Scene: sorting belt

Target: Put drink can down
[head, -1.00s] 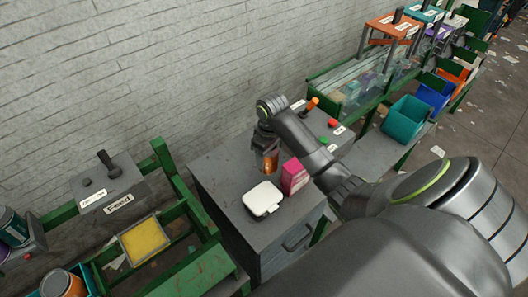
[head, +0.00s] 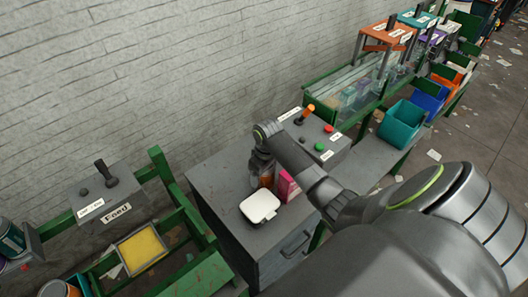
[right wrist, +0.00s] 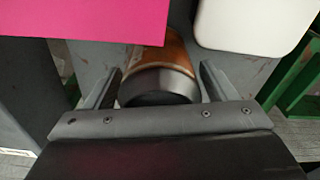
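The drink can (head: 265,178) is orange-brown with a dark end. In the head view it is upright under my right gripper (head: 262,165), at or just above the grey cabinet top; the exact contact is hidden. In the right wrist view the can (right wrist: 160,75) is between the two fingers of my right gripper (right wrist: 160,78). The fingertips lie close along both sides of it, and the gripper looks shut on it. My left gripper is not in view.
A white box (head: 260,207) and a pink box (head: 288,186) stand close by the can on the cabinet (head: 225,180). A control box (head: 318,137) with a lever and buttons is behind right. A feed control box (head: 108,198) and a yellow tray (head: 142,249) are left.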

